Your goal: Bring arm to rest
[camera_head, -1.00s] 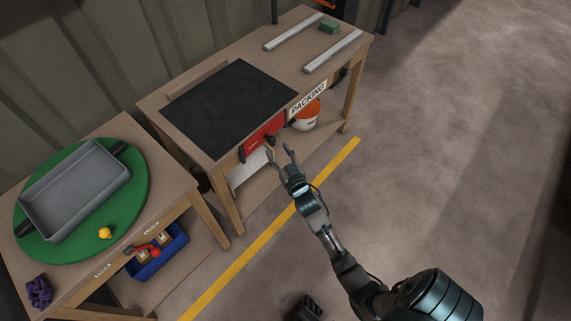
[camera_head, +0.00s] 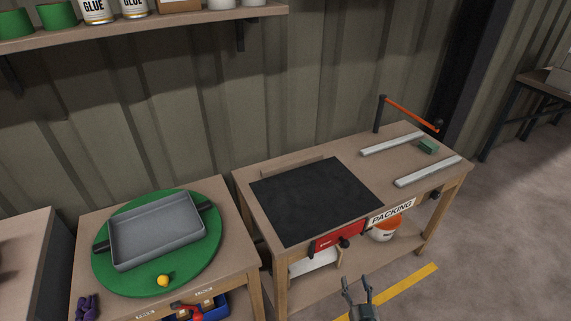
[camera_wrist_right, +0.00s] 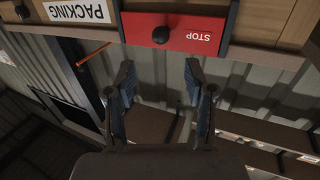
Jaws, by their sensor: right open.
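My right gripper (camera_head: 358,287) shows at the bottom edge of the head view, in front of the packing bench (camera_head: 265,215). Its two fingers are apart with nothing between them. In the right wrist view the open fingers (camera_wrist_right: 160,90) point toward the bench front, with a red STOP panel (camera_wrist_right: 178,32) and its dark knob beyond them. The gripper is apart from the panel. The rest of the right arm is below the head view. My left gripper is not seen.
A black mat (camera_head: 315,198) and two pale rails (camera_head: 428,171) lie on the packing bench. An orange-rimmed bucket (camera_head: 385,230) stands on its lower shelf. At left, a grey tray (camera_head: 157,231) rests on a green disc (camera_head: 205,254) beside a yellow ball (camera_head: 163,281). Open floor lies at right.

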